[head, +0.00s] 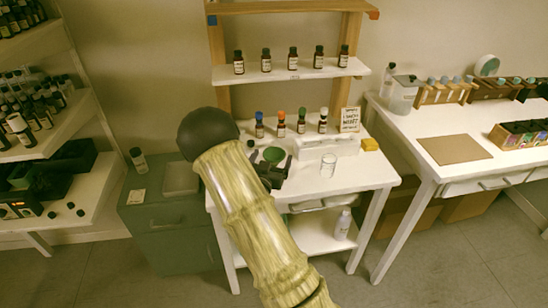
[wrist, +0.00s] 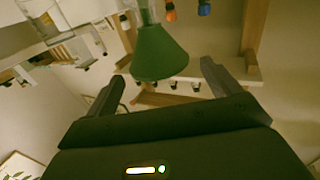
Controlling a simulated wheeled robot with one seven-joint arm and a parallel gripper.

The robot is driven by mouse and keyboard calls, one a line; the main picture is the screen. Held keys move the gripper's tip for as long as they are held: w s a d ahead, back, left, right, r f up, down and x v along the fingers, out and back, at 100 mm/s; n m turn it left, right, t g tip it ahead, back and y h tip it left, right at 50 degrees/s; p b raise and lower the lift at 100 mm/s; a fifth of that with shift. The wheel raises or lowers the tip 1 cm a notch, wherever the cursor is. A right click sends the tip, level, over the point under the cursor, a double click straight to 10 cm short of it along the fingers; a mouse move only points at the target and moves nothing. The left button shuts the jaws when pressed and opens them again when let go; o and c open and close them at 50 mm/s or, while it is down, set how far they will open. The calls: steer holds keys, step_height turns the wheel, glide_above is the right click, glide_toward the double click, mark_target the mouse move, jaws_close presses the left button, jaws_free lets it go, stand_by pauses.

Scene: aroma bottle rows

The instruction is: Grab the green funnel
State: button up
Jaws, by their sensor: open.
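The green funnel (head: 273,154) is on the white table in front of the row of bottles, its wide round side showing to the head view. In the wrist view the green funnel (wrist: 158,53) appears as a cone just beyond the fingertips, roughly centred between them. My gripper (head: 270,166) is open, close to the funnel on its near side. In the wrist view the two fingers of my gripper (wrist: 161,80) stand apart, with nothing visibly held between them. Whether a finger touches the funnel I cannot tell.
Several bottles with coloured caps (head: 281,124) stand just behind the funnel. A shelf (head: 290,72) with more bottles is above.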

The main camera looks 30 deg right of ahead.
mark_target(276, 149)
steer(key=shift+w, duration=0.1)
steer(key=x, duration=0.3)
steer(key=f+p+x, duration=0.1)
steer(key=x, duration=0.1)
steer(key=shift+d, duration=0.1)
steer(key=shift+c, duration=0.2)
stand_by(0.4)
steer(key=c, duration=1)
